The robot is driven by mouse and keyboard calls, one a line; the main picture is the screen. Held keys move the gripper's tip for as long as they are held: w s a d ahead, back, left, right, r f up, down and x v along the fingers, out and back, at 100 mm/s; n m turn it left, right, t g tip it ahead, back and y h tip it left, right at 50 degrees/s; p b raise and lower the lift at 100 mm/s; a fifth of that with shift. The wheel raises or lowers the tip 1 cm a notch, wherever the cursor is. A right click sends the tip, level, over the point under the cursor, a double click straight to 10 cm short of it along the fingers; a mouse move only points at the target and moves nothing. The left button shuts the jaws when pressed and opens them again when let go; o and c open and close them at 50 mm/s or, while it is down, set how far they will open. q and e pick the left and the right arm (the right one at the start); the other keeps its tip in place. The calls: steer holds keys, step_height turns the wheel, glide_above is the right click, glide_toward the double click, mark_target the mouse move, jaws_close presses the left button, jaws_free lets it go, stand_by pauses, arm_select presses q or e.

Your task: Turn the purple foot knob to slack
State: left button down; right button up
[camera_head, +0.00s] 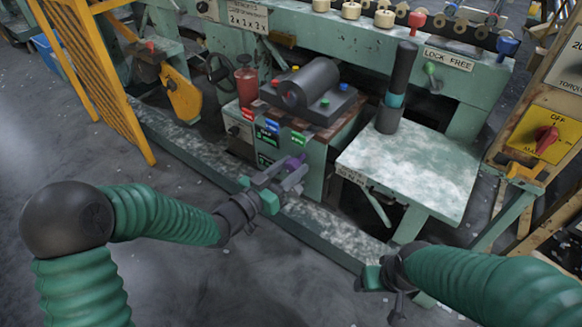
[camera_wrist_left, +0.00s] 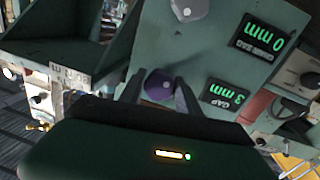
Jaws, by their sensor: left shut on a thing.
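The purple foot knob (camera_head: 295,162) is on the front of the green machine cabinet, low down beside the display panels. In the left wrist view the purple knob (camera_wrist_left: 158,85) is round with a pale spot and sits between my left gripper's two dark fingers (camera_wrist_left: 160,92). In the head view my left gripper (camera_head: 287,178) reaches the knob and is shut on it, partly hiding it. My right gripper (camera_head: 382,287) is at the lower middle, apart from the machine; its jaw opening is unclear.
Two green displays show on the panel: one reads 0 mm (camera_wrist_left: 264,36), the other GAP 3 mm (camera_wrist_left: 226,94). A grey knob (camera_wrist_left: 188,8) is above the purple one. A pale worktable (camera_head: 410,180) juts out at the right. A yellow guard (camera_head: 95,70) stands left.

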arm_select(q)
steer(key=c, duration=0.9)
jaws_free()
steer(key=p+v, duration=0.3)
steer(key=v, duration=0.5)
steer(key=p+v, duration=0.2)
steer(key=v, duration=0.7)
steer(key=shift+f+p, duration=0.15)
steer(key=shift+p, duration=0.25)
steer(key=shift+w+f, duration=0.1)
